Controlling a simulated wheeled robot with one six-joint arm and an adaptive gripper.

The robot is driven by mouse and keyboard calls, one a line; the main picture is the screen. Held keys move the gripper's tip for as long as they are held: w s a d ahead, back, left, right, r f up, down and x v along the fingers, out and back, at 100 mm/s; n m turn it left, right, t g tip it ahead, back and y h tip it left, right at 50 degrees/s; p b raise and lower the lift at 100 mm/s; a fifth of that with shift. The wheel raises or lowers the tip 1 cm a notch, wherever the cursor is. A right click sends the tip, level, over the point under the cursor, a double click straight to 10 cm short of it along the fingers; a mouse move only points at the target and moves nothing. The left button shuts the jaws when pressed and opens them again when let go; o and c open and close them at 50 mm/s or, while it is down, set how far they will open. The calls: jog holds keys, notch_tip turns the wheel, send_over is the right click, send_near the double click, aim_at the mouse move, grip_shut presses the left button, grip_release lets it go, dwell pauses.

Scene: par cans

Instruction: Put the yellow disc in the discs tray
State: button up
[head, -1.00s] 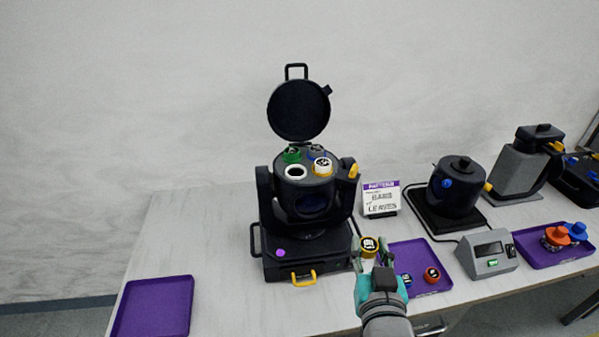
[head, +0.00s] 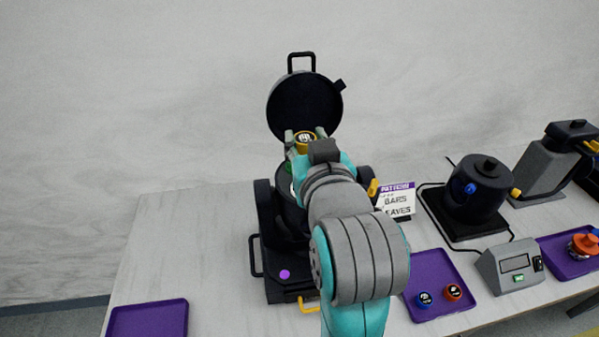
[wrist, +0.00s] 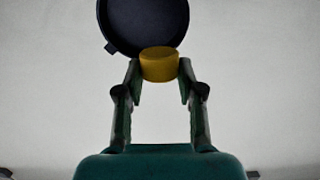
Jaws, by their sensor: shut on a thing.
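The yellow disc (head: 305,142), with a dark patterned top, is held between the fingertips of my gripper (head: 305,138) in the head view. My gripper is shut on it, up in front of the open round lid and above the black lamp head (head: 265,210). In the wrist view the yellow disc (wrist: 159,64) sits between the two fingertips of my gripper (wrist: 159,72). A purple tray (head: 435,268) at the right holds a blue disc (head: 424,299) and a red disc (head: 453,292). I cannot read a label on it.
The dark lid (head: 304,108) stands open behind my gripper. My arm hides much of the lamp. An empty purple tray (head: 150,318) lies at the front left. A pattern sign (head: 397,201), a black pot-like unit (head: 478,188) and a grey meter (head: 513,265) stand at the right.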

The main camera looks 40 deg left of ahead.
jog(key=shift+w+a, duration=0.1)
jog(key=shift+a, duration=0.1)
jog(key=shift+f, duration=0.15)
notch_tip(320, 180, down, 9)
jog(key=shift+f, duration=0.15)
jog(key=o, duration=1)
